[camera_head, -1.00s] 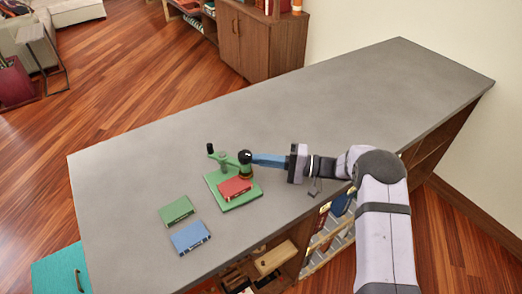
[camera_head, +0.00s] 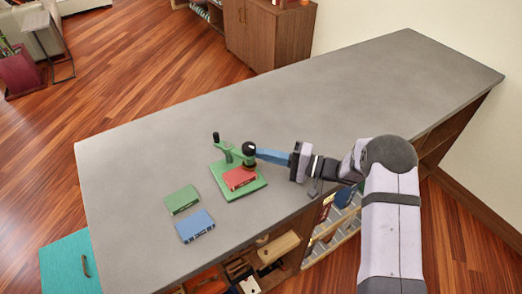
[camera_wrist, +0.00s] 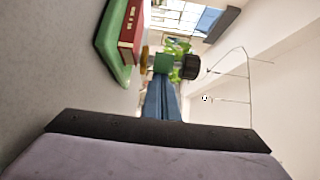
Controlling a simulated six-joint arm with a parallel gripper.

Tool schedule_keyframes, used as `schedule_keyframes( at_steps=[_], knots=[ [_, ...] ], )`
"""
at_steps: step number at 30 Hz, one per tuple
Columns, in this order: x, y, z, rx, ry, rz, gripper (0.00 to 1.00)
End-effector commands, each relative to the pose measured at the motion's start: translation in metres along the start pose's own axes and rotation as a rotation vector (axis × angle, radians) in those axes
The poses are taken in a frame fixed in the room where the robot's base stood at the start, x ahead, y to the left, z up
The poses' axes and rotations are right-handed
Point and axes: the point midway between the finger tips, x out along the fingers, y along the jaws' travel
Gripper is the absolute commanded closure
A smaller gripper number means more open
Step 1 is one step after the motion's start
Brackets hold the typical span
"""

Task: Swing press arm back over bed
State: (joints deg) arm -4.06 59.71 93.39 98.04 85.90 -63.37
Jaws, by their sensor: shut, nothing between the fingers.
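The press has a green bed (camera_head: 246,189) with a red book (camera_head: 239,178) lying on it. Its green press arm (camera_head: 236,154) runs from a post at the back of the bed toward the right and ends at a black knob (camera_head: 249,148). A second black-topped handle (camera_head: 216,137) stands at the left. My gripper (camera_head: 261,154) has blue fingers, shut and empty, with the tips at the right side of the knob; I cannot tell whether they touch. In the wrist view the knob (camera_wrist: 190,67) lies just beyond the fingertips, and the red book (camera_wrist: 131,30) is to the left.
A green book (camera_head: 182,200) and a blue book (camera_head: 195,226) lie on the grey counter (camera_head: 130,190) in front of the press, to the left. The counter behind and right of the press is clear. Shelves with items sit below its front edge.

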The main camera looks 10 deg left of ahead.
Motion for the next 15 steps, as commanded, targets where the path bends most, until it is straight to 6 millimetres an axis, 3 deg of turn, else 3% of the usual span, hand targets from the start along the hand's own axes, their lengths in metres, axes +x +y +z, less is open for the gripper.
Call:
schedule_keyframes(
  at_steps=[8,15],
  knots=[
    [0.000,0.002,0.018,0.003,0.158,0.001,1.00],
    [0.002,0.005,0.033,-0.002,0.152,-0.001,1.00]
  ],
)
